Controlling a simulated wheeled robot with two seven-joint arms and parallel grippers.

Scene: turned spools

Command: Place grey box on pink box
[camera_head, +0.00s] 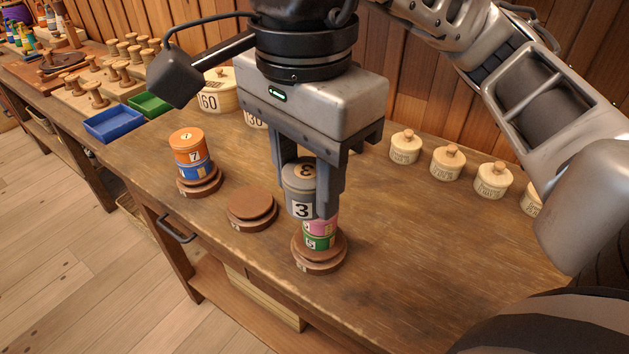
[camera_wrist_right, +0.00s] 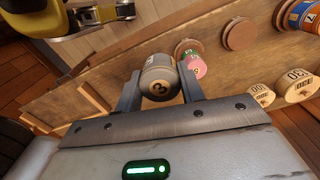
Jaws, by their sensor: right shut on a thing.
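The grey box (camera_head: 299,203), marked 3, is held between the fingers of my right gripper (camera_head: 315,190). It shows in the right wrist view (camera_wrist_right: 158,78) between the same fingers. The pink box (camera_head: 321,228) stands on a green box (camera_head: 319,243) on the right-hand round wooden base (camera_head: 319,266). In the head view the grey box is above the pink box and a little left of it, hiding part of its top. In the right wrist view the pink box (camera_wrist_right: 196,66) shows beside the grey one. I cannot tell the exact gap. My left gripper is not seen.
An empty wooden base (camera_head: 251,207) stands left of the stack. An orange box (camera_head: 187,146) sits on a blue box (camera_head: 194,171) on the left base. Several knobbed weights (camera_head: 447,162) line the back. Blue (camera_head: 114,123) and green trays (camera_head: 150,104) lie far left.

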